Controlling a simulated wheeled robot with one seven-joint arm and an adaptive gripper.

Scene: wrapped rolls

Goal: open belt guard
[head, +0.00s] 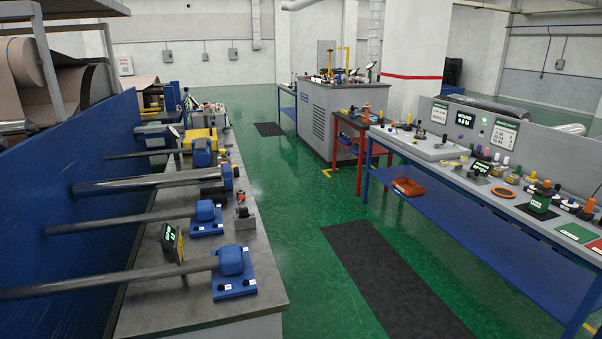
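I cannot tell for sure which part is the belt guard. A yellow housing (197,138) stands among the shafts on the left bench, partly behind a blue motor block (203,153). A thin yellow frame (347,58) rises from the top of the grey machine cabinet (327,115) at the back. It is too small to make out whether either has a cover that is open or shut. My gripper is not in view.
The left bench (255,283) carries several steel shafts reaching from a blue panel (60,190). On the right stands a long blue-framed table (455,180) with many small parts. Green floor with a dark mat (390,285) lies open between them.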

